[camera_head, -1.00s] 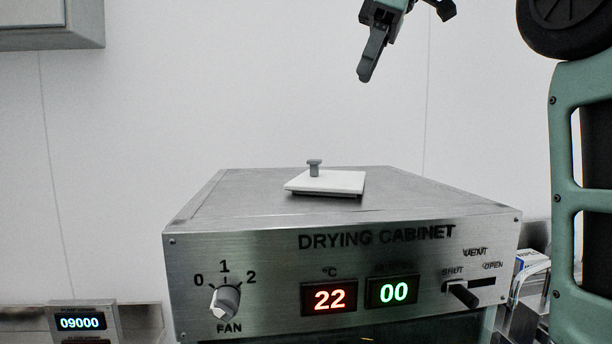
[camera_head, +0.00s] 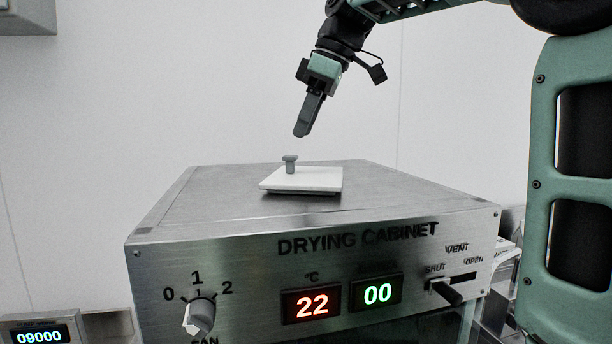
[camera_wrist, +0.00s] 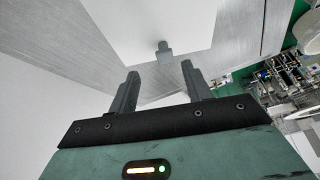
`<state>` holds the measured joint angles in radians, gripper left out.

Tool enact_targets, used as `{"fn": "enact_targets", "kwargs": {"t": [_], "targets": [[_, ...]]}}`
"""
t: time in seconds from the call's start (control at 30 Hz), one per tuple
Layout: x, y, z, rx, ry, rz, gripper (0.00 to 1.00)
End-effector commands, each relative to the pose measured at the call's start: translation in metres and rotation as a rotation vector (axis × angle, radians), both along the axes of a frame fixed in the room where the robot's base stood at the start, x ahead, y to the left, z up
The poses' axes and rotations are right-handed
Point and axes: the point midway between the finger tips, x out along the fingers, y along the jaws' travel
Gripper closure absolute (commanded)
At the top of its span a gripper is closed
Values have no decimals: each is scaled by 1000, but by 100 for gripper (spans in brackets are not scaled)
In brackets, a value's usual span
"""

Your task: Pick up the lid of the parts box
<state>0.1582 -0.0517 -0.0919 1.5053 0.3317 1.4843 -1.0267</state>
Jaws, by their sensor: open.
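The lid (camera_head: 312,180) is a flat white square plate with a small grey knob (camera_head: 290,163) standing on it. It lies on top of the drying cabinet. In the wrist view the white lid (camera_wrist: 120,35) fills the upper middle, and its knob (camera_wrist: 164,52) shows ahead of and between the fingertips. My gripper (camera_head: 302,130) is above the lid, tilted downward, a little right of the knob and apart from it. In the wrist view my gripper (camera_wrist: 160,70) has its two fingers spread and nothing between them. The parts box is not recognisable in these frames.
The drying cabinet (camera_head: 210,205) has a bare metal top around the lid. Its front carries a fan knob (camera_head: 199,317), lit displays and a vent lever (camera_head: 446,291). A small display unit (camera_head: 42,334) stands at lower left. A white wall is behind.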

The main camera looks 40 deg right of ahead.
Motion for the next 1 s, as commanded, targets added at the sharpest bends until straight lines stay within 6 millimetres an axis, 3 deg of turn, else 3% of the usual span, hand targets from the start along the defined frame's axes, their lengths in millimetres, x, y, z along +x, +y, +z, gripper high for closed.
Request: {"fn": "enact_targets", "kwargs": {"t": [0.23,0.53,0.83,1.0], "targets": [[2,7,-13,0,2,2,51],[9,20,-47,0,2,2,51],[10,21,-53,-1,-1,1,51],[10,21,-53,-1,-1,1,98]]}}
